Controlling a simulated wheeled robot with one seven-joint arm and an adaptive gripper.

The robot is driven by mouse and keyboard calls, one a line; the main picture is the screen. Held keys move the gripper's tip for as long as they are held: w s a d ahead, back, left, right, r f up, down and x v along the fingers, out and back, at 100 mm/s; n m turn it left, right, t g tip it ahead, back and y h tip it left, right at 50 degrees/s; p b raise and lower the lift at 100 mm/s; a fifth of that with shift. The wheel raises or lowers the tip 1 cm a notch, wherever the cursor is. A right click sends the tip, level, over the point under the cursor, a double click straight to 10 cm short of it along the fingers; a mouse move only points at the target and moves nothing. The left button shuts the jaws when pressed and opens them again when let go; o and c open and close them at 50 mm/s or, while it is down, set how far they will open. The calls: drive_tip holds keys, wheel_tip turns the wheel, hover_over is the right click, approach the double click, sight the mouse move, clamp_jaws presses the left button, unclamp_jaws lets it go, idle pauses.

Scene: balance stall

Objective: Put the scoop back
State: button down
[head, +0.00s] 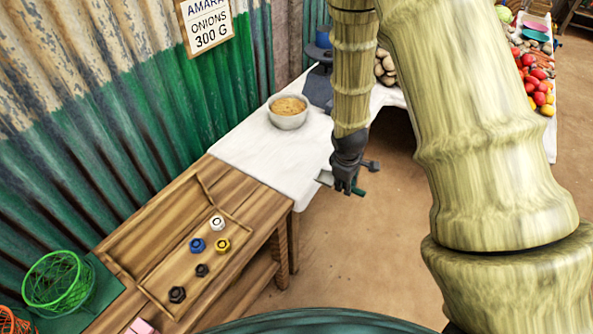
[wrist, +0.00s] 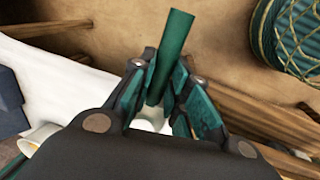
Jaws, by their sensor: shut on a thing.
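My gripper (head: 345,187) is shut on the green handle of the scoop (wrist: 172,55). In the head view the scoop's pale metal end (head: 325,178) shows to the left of my fingers and a bit of green handle to the right. The scoop is in the air beside the front edge of the white-clothed table (head: 250,160). In the wrist view the handle stands up between both fingers; the scoop's head is mostly hidden behind my gripper. A metal bowl (head: 288,121) of tan grains or pulses stands on the cloth, left of and apart from my gripper.
A wooden tray (head: 150,235) holds several coloured weights. A green wire basket (head: 57,282) stands at lower left. A dark scale (head: 318,88) is behind the bowl, partly hidden by my arm. Produce (head: 540,85) fills the far right table. Bare cloth lies in front of the bowl.

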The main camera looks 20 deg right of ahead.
drive_tip(key=w+a+p, duration=0.1)
drive_tip(key=w+a, duration=0.1)
drive_tip(key=w, duration=0.2)
drive_tip(key=w+a+f+p, duration=0.1)
drive_tip(key=w+a, duration=0.1)
drive_tip(key=w, duration=0.2)
drive_tip(key=w+a+p, duration=0.2)
drive_tip(key=w+a, duration=0.1)
drive_tip(key=w, duration=0.2)
drive_tip(key=shift+f, duration=0.15)
drive_tip(key=shift+w+a+f+p, duration=0.1)
drive_tip(key=shift+w+f+p, duration=0.2)
drive_tip(key=shift+f, duration=0.35)
drive_tip(key=shift+w+a+f+p, duration=0.1)
drive_tip(key=shift+f+p, duration=0.3)
drive_tip(key=shift+f, duration=0.25)
drive_tip(key=shift+d+f, duration=0.1)
drive_tip(key=shift+f, duration=0.4)
drive_tip(key=shift+f, duration=0.15)
drive_tip(key=c, duration=1.4)
unclamp_jaws()
drive_tip(key=shift+o, duration=0.2)
